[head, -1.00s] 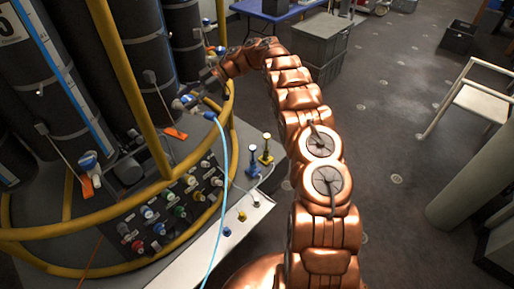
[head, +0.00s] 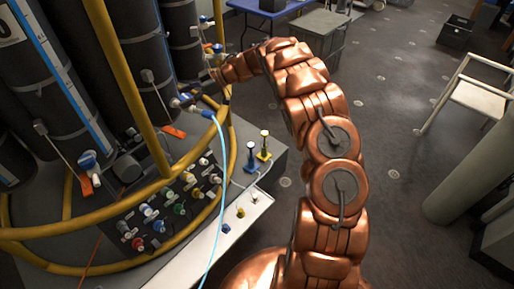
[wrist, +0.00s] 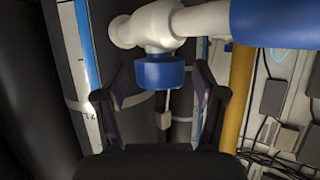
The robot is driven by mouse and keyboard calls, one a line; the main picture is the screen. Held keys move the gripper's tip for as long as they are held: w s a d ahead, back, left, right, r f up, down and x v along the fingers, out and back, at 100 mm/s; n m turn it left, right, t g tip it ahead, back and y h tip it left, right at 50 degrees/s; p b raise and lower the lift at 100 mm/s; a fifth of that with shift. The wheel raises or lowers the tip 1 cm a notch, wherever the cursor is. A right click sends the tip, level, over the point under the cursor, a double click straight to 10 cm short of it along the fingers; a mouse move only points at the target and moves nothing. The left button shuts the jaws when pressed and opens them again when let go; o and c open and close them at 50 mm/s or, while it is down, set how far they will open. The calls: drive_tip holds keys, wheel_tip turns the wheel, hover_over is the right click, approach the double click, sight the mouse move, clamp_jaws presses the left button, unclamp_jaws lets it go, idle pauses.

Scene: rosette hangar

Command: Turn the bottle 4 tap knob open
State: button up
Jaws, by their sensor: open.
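A white tap (wrist: 165,25) fills the top of the wrist view, with a round blue knob (wrist: 160,73) hanging under its body. A large blue fitting (wrist: 275,24) sits on its right side. My gripper (wrist: 158,97) is open, one finger left of the knob and one right. The knob lies between and slightly beyond the fingertips; I see gaps on both sides, so no touch shows. In the head view my gripper (head: 203,85) reaches to the tall black bottles (head: 145,62), by a tap with a light blue hose (head: 222,150). No bottle number is readable at this tap.
A yellow rail (head: 130,70) rings the bottles and a yellow post (wrist: 240,90) stands right of the tap. Below is a panel of coloured knobs (head: 165,215) and a white shelf (head: 205,240). A blue table (head: 275,14) stands behind.

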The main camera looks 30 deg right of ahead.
drive_tip(key=shift+a+m+t+h, duration=0.1)
drive_tip(key=shift+m+t+h, duration=0.8)
drive_tip(key=shift+m+t, duration=0.85)
